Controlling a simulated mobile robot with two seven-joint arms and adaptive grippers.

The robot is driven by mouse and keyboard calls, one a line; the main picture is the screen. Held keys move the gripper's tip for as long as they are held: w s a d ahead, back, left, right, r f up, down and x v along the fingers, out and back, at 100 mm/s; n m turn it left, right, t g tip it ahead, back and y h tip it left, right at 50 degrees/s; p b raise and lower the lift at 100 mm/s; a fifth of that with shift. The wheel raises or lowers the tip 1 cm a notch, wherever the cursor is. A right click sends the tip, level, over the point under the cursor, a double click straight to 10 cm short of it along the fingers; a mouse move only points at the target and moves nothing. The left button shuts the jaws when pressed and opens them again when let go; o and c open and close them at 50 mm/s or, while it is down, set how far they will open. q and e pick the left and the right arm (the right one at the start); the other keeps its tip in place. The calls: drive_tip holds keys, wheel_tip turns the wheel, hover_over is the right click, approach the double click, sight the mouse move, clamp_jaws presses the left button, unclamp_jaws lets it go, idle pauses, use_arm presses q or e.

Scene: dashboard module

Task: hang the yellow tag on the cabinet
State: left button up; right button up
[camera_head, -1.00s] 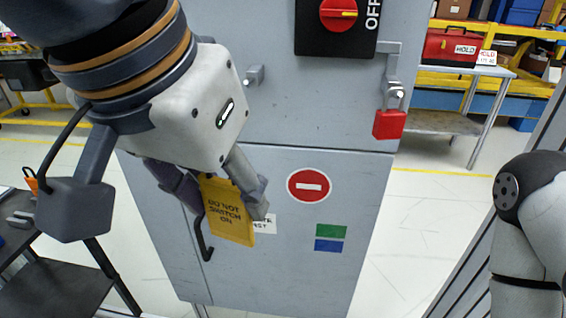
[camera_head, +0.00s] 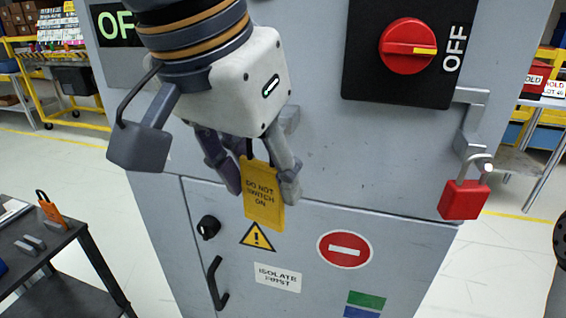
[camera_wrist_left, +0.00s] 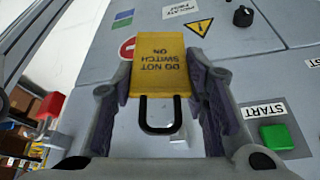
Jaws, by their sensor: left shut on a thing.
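The yellow tag (camera_head: 264,205) reads DO NOT SWITCH ON. My left gripper (camera_head: 261,180) is shut on it, a finger on each side, in front of the grey cabinet (camera_head: 330,165). The tag hangs nearly upright, across the upper edge of the lower door. In the left wrist view the tag (camera_wrist_left: 160,60) sits between the fingers of the left gripper (camera_wrist_left: 163,85), and its black loop (camera_wrist_left: 160,128) is free and empty. A grey peg (camera_head: 290,118) on the cabinet shows beside the gripper, partly hidden by it. My right gripper is out of view.
A red rotary switch (camera_head: 408,46) is at upper right, with a red padlock (camera_head: 465,198) on a hasp below it. A black door handle (camera_head: 216,283) sticks out lower down. A dark cart (camera_head: 60,245) holding an orange tag (camera_head: 50,210) stands at left.

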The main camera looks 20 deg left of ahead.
use_arm(q)
drive_tip(key=w+f, duration=0.1)
drive_tip(key=w, duration=0.5)
idle(0.4)
drive_tip(key=shift+d+f, duration=0.1)
drive_tip(key=shift+f, duration=0.05)
idle(0.3)
drive_tip(key=o, duration=1)
